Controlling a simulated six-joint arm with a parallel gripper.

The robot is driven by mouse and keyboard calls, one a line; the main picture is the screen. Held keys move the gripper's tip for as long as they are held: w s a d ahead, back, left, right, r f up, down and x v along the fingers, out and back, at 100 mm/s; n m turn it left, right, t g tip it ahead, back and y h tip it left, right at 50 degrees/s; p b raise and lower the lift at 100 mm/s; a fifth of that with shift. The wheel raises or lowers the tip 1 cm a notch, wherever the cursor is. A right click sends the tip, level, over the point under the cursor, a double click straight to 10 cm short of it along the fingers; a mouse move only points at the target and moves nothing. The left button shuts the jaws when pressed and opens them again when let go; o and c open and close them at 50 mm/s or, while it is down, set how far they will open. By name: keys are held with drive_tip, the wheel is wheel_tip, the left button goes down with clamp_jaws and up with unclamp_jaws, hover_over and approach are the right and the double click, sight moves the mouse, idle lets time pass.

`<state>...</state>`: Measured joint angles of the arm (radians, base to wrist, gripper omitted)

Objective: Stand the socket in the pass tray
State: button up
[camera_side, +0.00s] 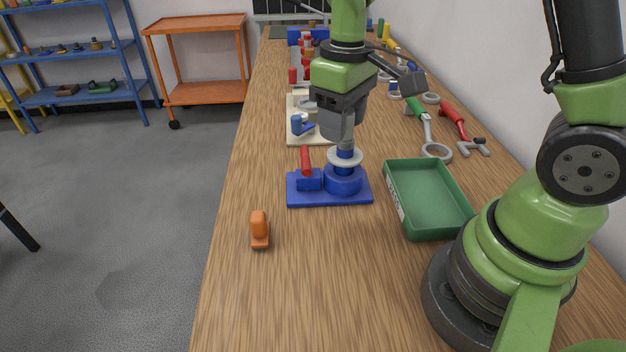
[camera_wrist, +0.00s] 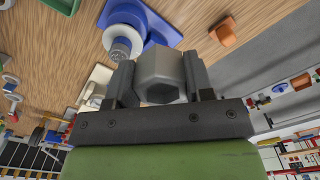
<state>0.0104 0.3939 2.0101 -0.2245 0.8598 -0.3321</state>
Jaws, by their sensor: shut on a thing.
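My gripper (camera_side: 340,127) is above the blue fixture in the side view. In the wrist view its two dark fingers are shut on a grey hexagonal socket (camera_wrist: 160,68), one finger on each side.
The blue fixture (camera_side: 330,193) carries a red handle, a round blue body and a pale ring. An orange piece (camera_side: 259,230) stands nearer the front left. A cream board (camera_side: 300,133) lies behind the fixture. Wrenches and other tools lie along the right wall.

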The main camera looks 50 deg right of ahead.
drive_tip(key=shift+s+a+m, duration=0.1)
drive_tip(key=shift+a+m, duration=0.05)
drive_tip(key=shift+m, duration=0.45)
